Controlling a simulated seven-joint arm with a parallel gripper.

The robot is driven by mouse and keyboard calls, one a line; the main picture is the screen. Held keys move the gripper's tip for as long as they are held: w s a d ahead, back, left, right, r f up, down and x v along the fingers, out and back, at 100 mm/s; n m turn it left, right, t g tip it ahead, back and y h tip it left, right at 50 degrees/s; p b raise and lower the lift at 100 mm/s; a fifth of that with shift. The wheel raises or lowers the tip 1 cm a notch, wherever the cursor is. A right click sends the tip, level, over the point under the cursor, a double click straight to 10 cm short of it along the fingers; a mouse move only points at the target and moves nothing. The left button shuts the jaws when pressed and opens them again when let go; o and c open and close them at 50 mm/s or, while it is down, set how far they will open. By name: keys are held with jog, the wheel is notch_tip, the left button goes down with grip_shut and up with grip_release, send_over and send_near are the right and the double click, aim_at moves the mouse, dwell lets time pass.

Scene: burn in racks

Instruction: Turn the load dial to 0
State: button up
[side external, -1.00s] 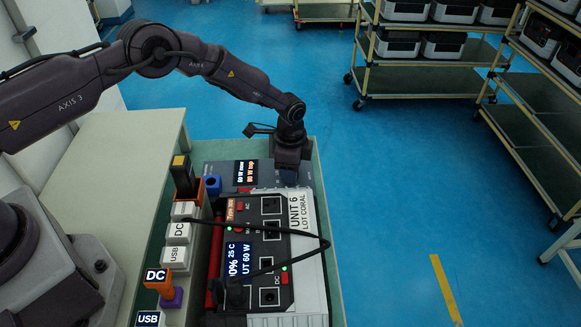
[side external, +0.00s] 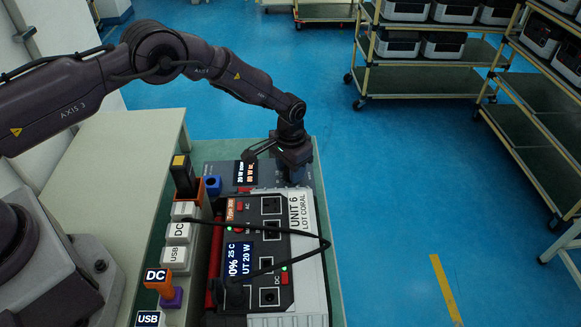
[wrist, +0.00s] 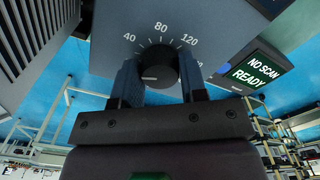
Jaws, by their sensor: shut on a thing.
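The load dial (wrist: 158,68) is a round black knob on a grey panel, with marks 40, 80 and 120 in view around it in the wrist view. Its white pointer line lies toward the left, below the 40 mark. My gripper (wrist: 159,62) is shut on the dial, one finger on each side. In the side external view my gripper (side external: 293,168) is down at the grey load box (side external: 310,176), and the dial is hidden behind it. The load box display (side external: 245,172) reads 20 W on its upper line. The 0 mark is not visible.
The unit 6 power station (side external: 308,260) stands in front of the load box, its screen (side external: 238,258) showing 20 W. A black cable (side external: 318,236) loops over it. White DC and USB blocks (side external: 178,234) line its left side. A screen (wrist: 257,70) reads NO SCAN, READY.

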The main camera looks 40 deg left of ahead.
jog(key=shift+n, duration=0.9)
jog(key=o, duration=0.9)
notch_tip(320, 180, up, 13)
